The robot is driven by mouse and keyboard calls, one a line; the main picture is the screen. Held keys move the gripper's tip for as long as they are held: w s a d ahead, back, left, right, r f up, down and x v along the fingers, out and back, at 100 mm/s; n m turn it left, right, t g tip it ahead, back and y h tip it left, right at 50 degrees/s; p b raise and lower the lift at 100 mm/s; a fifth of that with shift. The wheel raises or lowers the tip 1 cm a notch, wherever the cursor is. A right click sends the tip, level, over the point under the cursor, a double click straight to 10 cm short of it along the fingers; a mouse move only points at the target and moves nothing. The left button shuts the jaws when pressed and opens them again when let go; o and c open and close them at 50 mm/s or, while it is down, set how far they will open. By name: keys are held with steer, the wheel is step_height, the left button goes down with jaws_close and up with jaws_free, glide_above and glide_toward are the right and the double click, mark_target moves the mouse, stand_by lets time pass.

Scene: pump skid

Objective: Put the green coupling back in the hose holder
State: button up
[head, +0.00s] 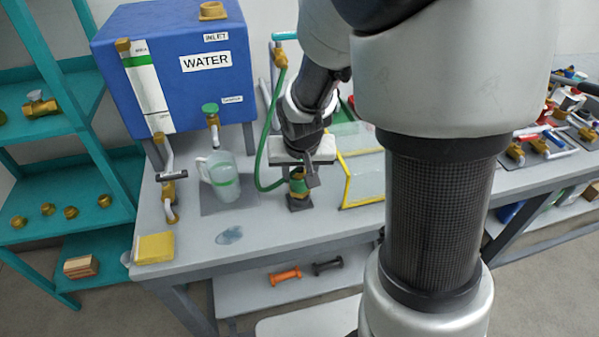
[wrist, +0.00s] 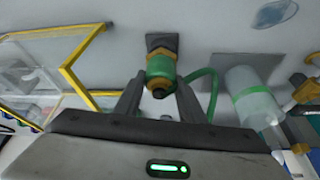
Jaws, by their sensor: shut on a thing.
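The green coupling (head: 300,186), with brass ends, stands upright at the dark hose holder (head: 300,204) on the bench. My gripper (head: 306,172) points down over it and is shut on it. In the wrist view the coupling (wrist: 160,68) lies between my two fingertips, with the dark holder plate (wrist: 162,42) right behind it. The coupling's lower end meets the holder; I cannot tell how deep it sits. The green hose (head: 262,155) loops from the coupling up the left to a brass fitting.
A clear jug (head: 220,178) stands left of the holder on a grey mat. A yellow-edged clear guard (head: 362,178) is close on the right. The blue water tank (head: 175,65) is behind left. A puddle (head: 229,235) and a yellow sponge (head: 155,248) lie in front.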

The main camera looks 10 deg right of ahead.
steer(key=shift+f+b, duration=0.6)
steer(key=shift+f, duration=0.15)
steer(key=o, duration=1.2)
steer(key=shift+o, duration=0.2)
steer(key=p+v, duration=0.3)
steer(key=v, duration=1.4)
steer(key=shift+r, duration=0.25)
steer(key=shift+s, duration=0.1)
steer(key=s+d+r+n+t+p, duration=0.1)
steer(key=s+r+n+p, duration=0.1)
steer(key=s+r+p, duration=0.8)
step_height(320, 180, up, 5)
steer(key=shift+s+r+y, duration=0.25)
steer(key=shift+s+y, duration=0.15)
steer(key=shift+s, duration=0.5)
